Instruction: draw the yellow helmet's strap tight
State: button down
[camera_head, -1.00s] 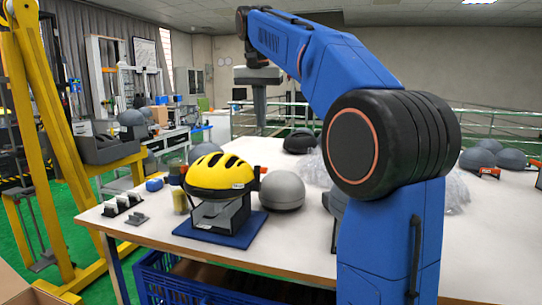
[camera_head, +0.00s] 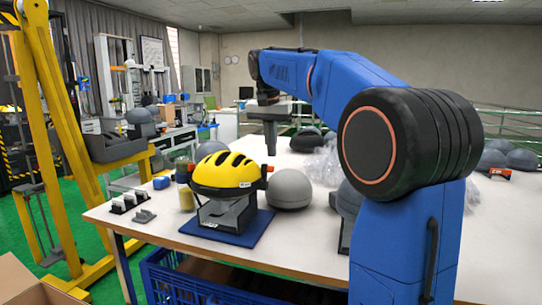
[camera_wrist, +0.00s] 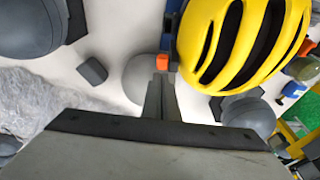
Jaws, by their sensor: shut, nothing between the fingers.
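The yellow helmet (camera_head: 226,171) with black vents sits on a grey stand (camera_head: 226,214) on a blue mat (camera_head: 258,230). A small orange piece (camera_head: 270,168) shows at its right side; which strap part it is I cannot tell. My gripper (camera_head: 271,150) is shut and empty, pointing down just above that side. In the wrist view the helmet (camera_wrist: 240,40) is at upper right. An orange piece (camera_wrist: 162,62) on a dark part appears right beyond my fingertips (camera_wrist: 163,76); I cannot tell if they touch. The strap itself is not clearly visible.
A grey dome (camera_head: 290,189) stands close to the helmet's right. A yellowish jar (camera_head: 186,196) and a small blue object (camera_head: 161,183) are at its left. Small grey parts (camera_head: 130,203) lie near the table's left edge. Clear plastic wrap (camera_wrist: 35,100) lies behind. A blue crate (camera_head: 200,280) is below.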

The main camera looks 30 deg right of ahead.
aim_at(270, 167)
jog(key=shift+s+a+f, duration=0.1)
jog(key=shift+f, duration=0.55)
jog(key=shift+s+a+f, duration=0.1)
jog(key=shift+f, duration=0.5)
jog(key=shift+s+a+f, duration=0.1)
jog(key=shift+a+f, duration=0.05)
jog(key=shift+f, duration=0.85)
jog(key=shift+s+a+f, duration=0.1)
jog(key=shift+f, duration=0.85)
